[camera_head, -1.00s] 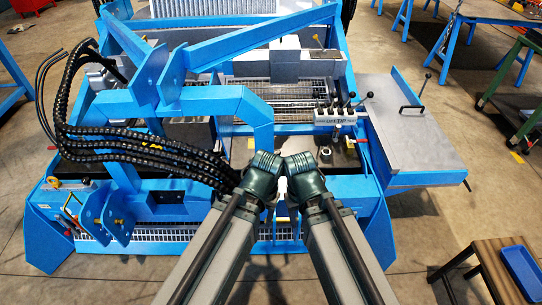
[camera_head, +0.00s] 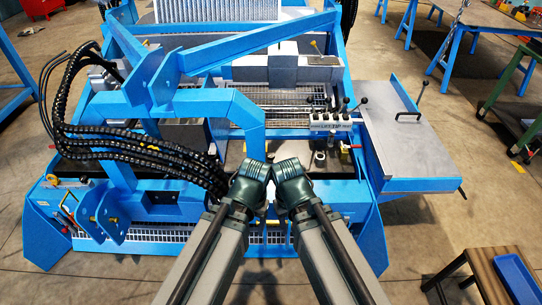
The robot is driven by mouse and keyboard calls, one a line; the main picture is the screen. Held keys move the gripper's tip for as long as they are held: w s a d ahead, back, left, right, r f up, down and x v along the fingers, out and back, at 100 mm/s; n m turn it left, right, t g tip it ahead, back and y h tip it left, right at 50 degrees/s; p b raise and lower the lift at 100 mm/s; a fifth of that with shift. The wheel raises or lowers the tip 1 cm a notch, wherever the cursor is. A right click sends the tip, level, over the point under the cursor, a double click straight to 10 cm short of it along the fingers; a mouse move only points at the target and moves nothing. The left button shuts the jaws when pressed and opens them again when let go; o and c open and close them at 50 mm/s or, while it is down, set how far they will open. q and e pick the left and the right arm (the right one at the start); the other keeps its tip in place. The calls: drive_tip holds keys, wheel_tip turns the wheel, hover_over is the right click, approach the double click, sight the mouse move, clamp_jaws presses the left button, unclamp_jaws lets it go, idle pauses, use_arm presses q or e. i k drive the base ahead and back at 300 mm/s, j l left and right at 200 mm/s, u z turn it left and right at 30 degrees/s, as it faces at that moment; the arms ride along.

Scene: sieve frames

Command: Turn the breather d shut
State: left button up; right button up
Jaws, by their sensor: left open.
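A blue machine frame (camera_head: 190,104) fills the middle of the head view, with a dark deck inside it. Small fittings stand on this deck just beyond my arms: a pale round one (camera_head: 320,158) and a yellow-topped one (camera_head: 345,149). I see no readable letter marks, so I cannot tell which fitting is breather d. My left gripper (camera_head: 264,182) is open and mostly hidden by the dark green joints of my arms. It is low at the machine's near side, short of the fittings. My right gripper is hidden behind its arm.
A lever block (camera_head: 332,121) with several black-knobbed levers stands right of the deck. A grey side table (camera_head: 405,150) adjoins it. Black hoses (camera_head: 130,150) loop over the left side. A blue tray (camera_head: 515,280) lies on a wooden stand at lower right. Open floor lies beyond the side table.

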sight(271, 156)
drive_tip(key=i+l+z, duration=0.2)
drive_tip(key=i+l, duration=0.2)
drive_tip(key=l, duration=0.2)
drive_tip(key=i+l+z, duration=0.25)
drive_tip(key=i+l, duration=0.2)
drive_tip(key=l, duration=0.1)
